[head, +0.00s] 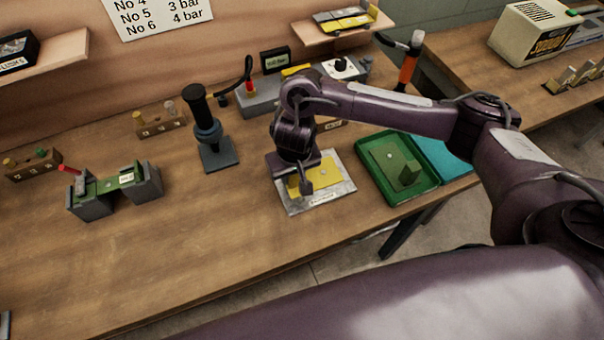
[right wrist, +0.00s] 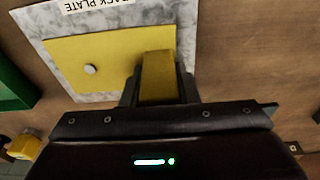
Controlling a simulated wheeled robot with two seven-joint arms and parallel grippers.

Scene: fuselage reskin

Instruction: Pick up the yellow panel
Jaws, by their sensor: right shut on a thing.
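The yellow panel (head: 326,178) is a flat sheet lying on the grey back plate (head: 344,193) on the bench. It also shows in the right wrist view (right wrist: 70,62), with a small round grey stud on it and a raised yellow block (right wrist: 158,75) at one edge. My right gripper (right wrist: 158,90) is shut on that yellow block, a finger on each side. In the head view my right gripper (head: 305,187) points down over the panel and hides part of it. Whether the panel touches the plate is hard to tell. My left gripper is not in view.
Right of the plate is a green tray (head: 432,184) holding a green panel with a block, beside a teal tray (head: 440,150). A black press-like stand (head: 218,155) is to the left. A grey fixture with a green panel (head: 120,184) stands further left.

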